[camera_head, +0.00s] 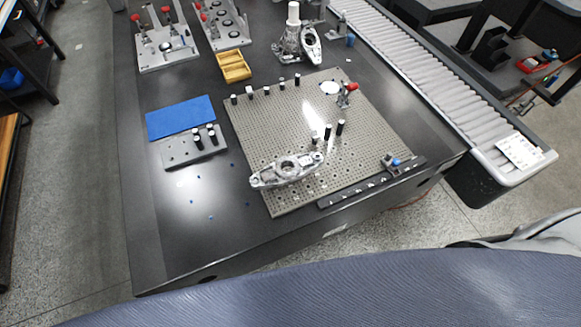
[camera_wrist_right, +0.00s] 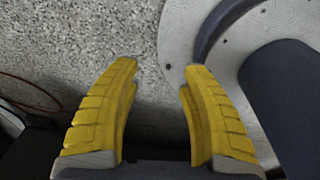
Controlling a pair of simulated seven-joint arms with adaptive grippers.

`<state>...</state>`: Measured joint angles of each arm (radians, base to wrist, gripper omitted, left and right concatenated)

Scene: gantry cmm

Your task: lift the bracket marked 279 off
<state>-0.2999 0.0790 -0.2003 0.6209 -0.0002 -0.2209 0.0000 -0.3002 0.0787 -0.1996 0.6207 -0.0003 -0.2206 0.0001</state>
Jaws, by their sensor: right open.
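A silver metal bracket (camera_head: 286,171) lies on the perforated fixture plate (camera_head: 262,131), near the plate's front left part. A second, similar silver bracket (camera_head: 311,45) stands tilted by a white-topped post at the back of the table. No number can be read on either one. My right gripper (camera_wrist_right: 158,72) shows only in the right wrist view. Its yellow fingers are apart with nothing between them, above speckled floor. My left gripper is not in view.
Black pins (camera_head: 340,127) and a red-handled clamp (camera_head: 348,92) stand on the plate. A blue mat (camera_head: 180,117), a grey pin block (camera_head: 184,152) and a yellow tray (camera_head: 233,66) lie to its left. A roller conveyor (camera_head: 430,75) runs along the right. The table's front left is mostly clear.

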